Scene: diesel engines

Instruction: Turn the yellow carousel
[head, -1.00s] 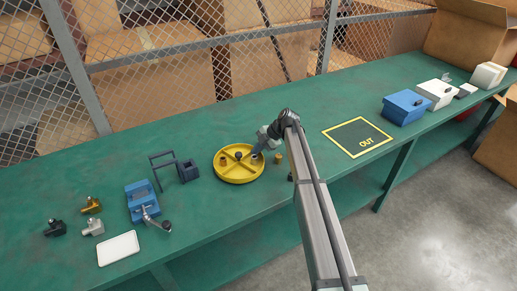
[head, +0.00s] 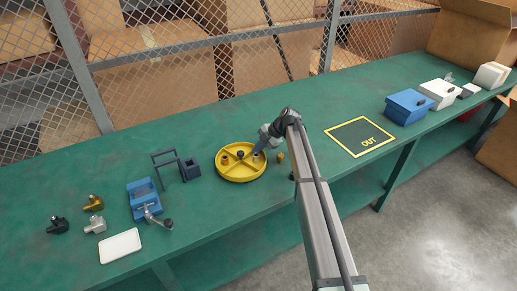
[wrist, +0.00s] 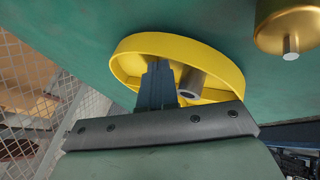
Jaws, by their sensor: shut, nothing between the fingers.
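The yellow carousel (head: 229,174) is a round, shallow tray with divider walls on the green bench, near the middle of the head view. It holds small parts: a brown one (head: 225,160), a dark knob (head: 240,154) near the centre and a grey cylinder at the right, which shows in the wrist view (wrist: 193,82). My gripper (wrist: 159,72) is shut and empty, its dark fingers reaching over the carousel's near rim beside the grey cylinder. I cannot tell whether the fingers touch a divider or the cylinder. The carousel also fills the middle of the wrist view (wrist: 215,58).
A brass part (head: 281,157) stands just right of the carousel. A dark stand (head: 188,169) and a blue fixture with a crank (head: 144,195) are to the left. A yellow-framed OUT area (head: 350,140) is clear at right. Blue (head: 408,106) and white boxes lie beyond.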

